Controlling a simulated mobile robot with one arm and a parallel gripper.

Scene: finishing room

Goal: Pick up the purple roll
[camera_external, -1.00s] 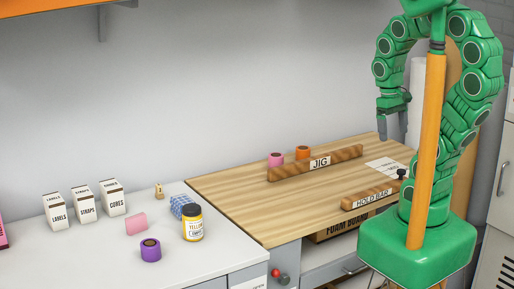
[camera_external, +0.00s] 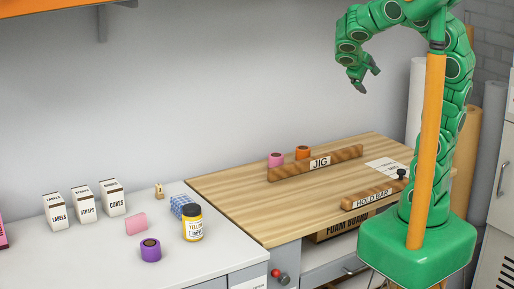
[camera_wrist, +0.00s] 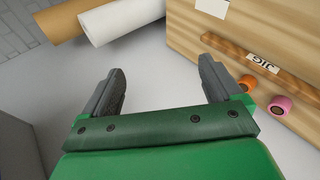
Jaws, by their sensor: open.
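The purple roll (camera_external: 150,250) stands upright on the white counter at the lower left in the external view, in front of a pink block and left of a yellow jar. It is not in the wrist view. My gripper (camera_external: 368,80) is high above the wooden table, far to the right of the roll. In the wrist view its two dark fingers (camera_wrist: 164,92) are spread apart with nothing between them.
On the wooden table (camera_external: 240,205) are a JIG bar (camera_external: 315,163), a pink roll (camera_external: 276,159), an orange roll (camera_external: 303,152) and a HOLD BAR (camera_external: 373,195). Near the purple roll are the pink block (camera_external: 136,224), yellow jar (camera_external: 192,224) and several white boxes (camera_external: 83,204).

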